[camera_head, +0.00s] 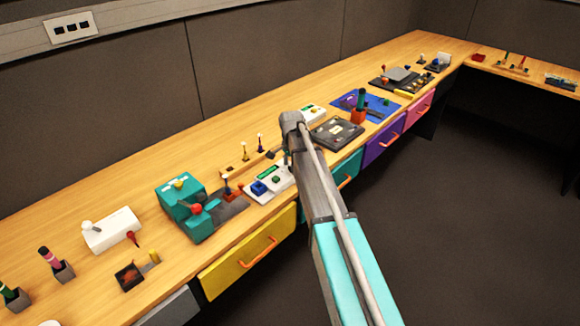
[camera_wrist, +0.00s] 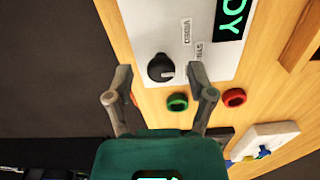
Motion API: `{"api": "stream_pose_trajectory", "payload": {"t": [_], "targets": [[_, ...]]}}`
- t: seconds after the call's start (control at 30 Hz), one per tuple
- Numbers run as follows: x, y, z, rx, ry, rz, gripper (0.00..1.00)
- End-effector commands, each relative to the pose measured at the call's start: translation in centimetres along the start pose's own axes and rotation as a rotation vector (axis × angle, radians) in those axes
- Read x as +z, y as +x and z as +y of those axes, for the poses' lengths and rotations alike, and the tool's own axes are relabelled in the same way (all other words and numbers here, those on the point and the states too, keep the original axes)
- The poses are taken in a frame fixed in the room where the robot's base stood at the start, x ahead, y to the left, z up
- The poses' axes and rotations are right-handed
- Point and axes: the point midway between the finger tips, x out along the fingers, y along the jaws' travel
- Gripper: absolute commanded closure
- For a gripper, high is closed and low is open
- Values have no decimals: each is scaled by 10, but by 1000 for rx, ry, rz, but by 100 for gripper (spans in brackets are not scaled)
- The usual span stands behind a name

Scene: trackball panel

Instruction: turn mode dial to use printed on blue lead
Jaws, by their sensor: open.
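In the wrist view a black round dial (camera_wrist: 160,68) with a white pointer mark facing right sits on a white panel (camera_wrist: 215,60). Printed labels stand beside it; one reads VIDEO, and another (camera_wrist: 199,52) is partly hidden by a finger. My gripper (camera_wrist: 160,73) is open, its two fingers on either side of the dial in the picture. I cannot tell whether they touch it. A green ring (camera_wrist: 177,102) and a red ring (camera_wrist: 234,97) lie near the panel's edge. I cannot make out a blue lead. In the head view my arm hides much of the gripper.
A white piece with blue and yellow parts (camera_wrist: 276,135) lies at lower right. In the head view a teal device (camera_head: 181,196), a white-and-blue panel (camera_head: 267,184) and a dark panel (camera_head: 337,132) crowd the bench.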

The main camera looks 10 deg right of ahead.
Motion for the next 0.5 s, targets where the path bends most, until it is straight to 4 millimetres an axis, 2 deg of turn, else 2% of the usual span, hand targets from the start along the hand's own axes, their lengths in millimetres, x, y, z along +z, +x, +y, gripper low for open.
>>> {"api": "stream_pose_trajectory", "payload": {"t": [0.03,0.37,0.4,0.5], "targets": [[0,0,0,0,0,0,35],[0,0,0,1,0,0,97],[0,0,0,1,0,0,100],[4,0,-2,1,-1,-1,100]]}}
